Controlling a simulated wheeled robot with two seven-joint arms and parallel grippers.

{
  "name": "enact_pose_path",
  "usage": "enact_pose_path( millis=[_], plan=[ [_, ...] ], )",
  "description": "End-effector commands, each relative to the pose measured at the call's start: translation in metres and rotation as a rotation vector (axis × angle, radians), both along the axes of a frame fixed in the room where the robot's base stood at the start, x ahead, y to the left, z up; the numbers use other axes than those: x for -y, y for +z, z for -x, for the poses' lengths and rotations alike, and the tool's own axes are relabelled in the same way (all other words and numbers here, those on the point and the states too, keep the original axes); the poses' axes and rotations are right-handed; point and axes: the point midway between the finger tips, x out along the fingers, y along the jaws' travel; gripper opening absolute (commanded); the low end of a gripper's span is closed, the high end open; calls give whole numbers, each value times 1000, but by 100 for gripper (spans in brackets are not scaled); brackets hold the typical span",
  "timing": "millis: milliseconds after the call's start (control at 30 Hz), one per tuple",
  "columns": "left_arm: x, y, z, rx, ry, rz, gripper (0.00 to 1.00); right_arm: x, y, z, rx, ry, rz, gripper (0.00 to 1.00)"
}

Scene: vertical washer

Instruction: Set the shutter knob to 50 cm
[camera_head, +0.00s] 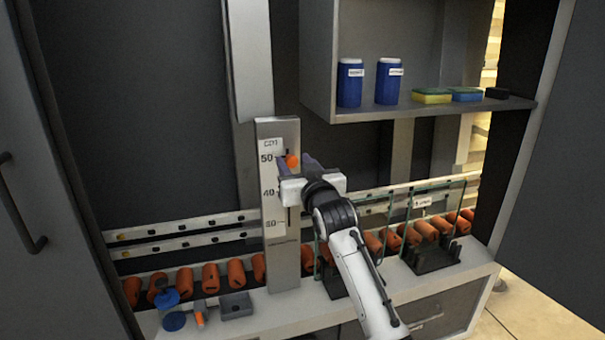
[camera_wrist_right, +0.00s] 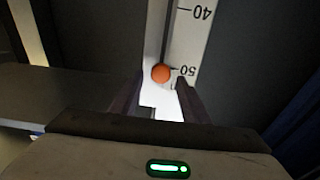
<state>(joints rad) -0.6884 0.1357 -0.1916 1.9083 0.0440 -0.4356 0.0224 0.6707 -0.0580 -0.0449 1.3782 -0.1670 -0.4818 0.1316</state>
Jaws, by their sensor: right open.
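The shutter knob (camera_head: 292,161) is a small orange ball on the slot of an upright grey column (camera_head: 281,235). The column's white scale (camera_head: 268,180) reads 50, 40 and a lower mark. In the head view the knob is level with the 50 mark. In the right wrist view the knob (camera_wrist_right: 160,73) is beside the 50 line of the scale (camera_wrist_right: 194,40). My right gripper (camera_head: 298,163) is open at the knob's height. In the wrist view its two fingers (camera_wrist_right: 157,92) stand apart, with the knob just beyond their tips. My left gripper is not in view.
A shelf (camera_head: 430,110) with blue jars (camera_head: 388,82) and sponges (camera_head: 432,96) juts out above right. Glass panes in black stands (camera_head: 432,255) stand at right. A small grey tray (camera_head: 236,305) lies lower left.

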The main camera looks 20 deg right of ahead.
Motion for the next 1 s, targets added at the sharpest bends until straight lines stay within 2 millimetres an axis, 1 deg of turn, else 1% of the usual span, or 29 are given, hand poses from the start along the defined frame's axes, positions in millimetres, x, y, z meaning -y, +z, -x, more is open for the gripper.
enact_pose_path(
  millis=[33, 200, 400, 600, 1000],
  plan=[
    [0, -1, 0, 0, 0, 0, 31, 0, -1, 9, 2, 0, 1, 42],
    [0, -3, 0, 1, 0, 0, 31, 0, 0, 38, 3, 0, 2, 42],
    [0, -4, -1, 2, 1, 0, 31, 0, 0, 62, 3, 0, 1, 42],
    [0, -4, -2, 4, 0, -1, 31, 0, 1, 71, 3, 0, 1, 42],
    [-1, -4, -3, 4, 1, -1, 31, 0, 0, 71, 1, 0, 2, 42]
  ],
)
